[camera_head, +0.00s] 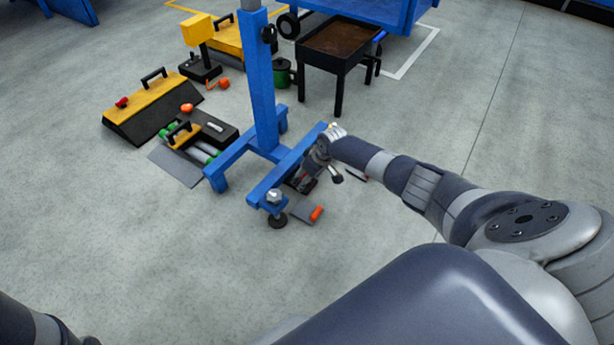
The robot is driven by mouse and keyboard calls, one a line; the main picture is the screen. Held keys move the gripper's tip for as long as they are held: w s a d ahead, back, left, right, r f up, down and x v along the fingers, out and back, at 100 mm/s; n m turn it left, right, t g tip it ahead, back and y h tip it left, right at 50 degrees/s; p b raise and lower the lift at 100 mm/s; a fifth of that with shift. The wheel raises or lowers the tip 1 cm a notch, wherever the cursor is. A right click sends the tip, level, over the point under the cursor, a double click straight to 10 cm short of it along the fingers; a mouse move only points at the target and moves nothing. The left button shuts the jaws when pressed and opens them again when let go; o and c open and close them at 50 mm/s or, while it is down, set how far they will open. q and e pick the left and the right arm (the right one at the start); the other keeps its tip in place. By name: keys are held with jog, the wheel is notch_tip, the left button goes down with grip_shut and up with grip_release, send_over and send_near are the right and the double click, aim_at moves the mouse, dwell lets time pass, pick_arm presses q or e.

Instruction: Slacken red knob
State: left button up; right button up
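A small red knob-like piece (122,102) sits on the yellow and black wedge-shaped box (150,108) at the left. I cannot tell for sure that it is the task's red knob. My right gripper (306,182) points down beside the foot of the blue stand (262,90), well to the right of the red piece. It is small and dark here, so I cannot tell whether it is open or shut. My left arm shows only at the bottom left corner, and its gripper is out of view.
Orange-red pieces lie on the floor near the wedge box (187,107) and by the stand's foot (316,213). A black case with green rollers (200,135) is left of the stand. A black table (340,45) stands behind. Front left floor is clear.

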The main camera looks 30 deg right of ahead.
jog(key=c, duration=1)
jog(key=shift+d+f+n+y+b, duration=0.1)
jog(key=shift+f+n+y+b, duration=0.15)
jog(key=shift+n+b, duration=0.5)
jog(key=shift+r+n+y+b, duration=0.2)
jog(key=shift+n+y+b, duration=0.15)
jog(key=shift+n+b, duration=0.45)
jog(key=o, duration=1.1)
jog(key=shift+c, duration=0.2)
jog(key=shift+r, duration=0.1)
jog(key=v, duration=1.1)
jog(key=shift+r, duration=0.4)
